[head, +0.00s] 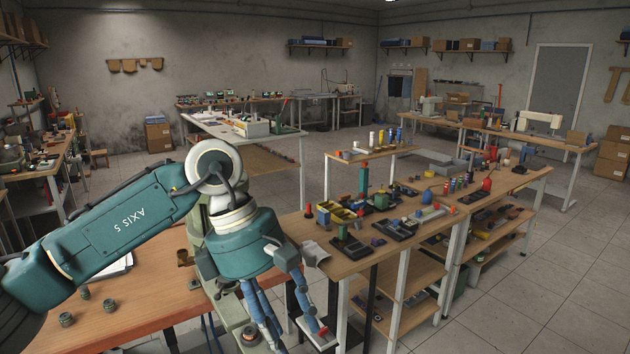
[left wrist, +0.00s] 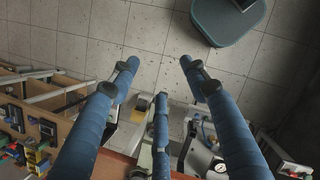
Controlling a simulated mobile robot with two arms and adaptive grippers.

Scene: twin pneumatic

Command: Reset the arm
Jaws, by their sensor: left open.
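My left arm (head: 110,222) is teal and reaches in from the left of the head view, over the front workbench. My left gripper (head: 290,325) hangs down with its blue-wrapped fingers spread, at the gap between the front workbench and the long bench to the right. In the left wrist view the same gripper (left wrist: 160,75) shows three blue fingers apart with nothing between them. The fingers' lower ends are partly cut off in the head view. My right gripper is in neither view.
The wooden front workbench (head: 140,315) holds small dark cylinders (head: 66,319). A long bench (head: 335,262) crowded with tools and parts stands close right of the gripper. A pale green machine (head: 205,265) is behind my wrist. Tiled floor (head: 540,290) is clear at right.

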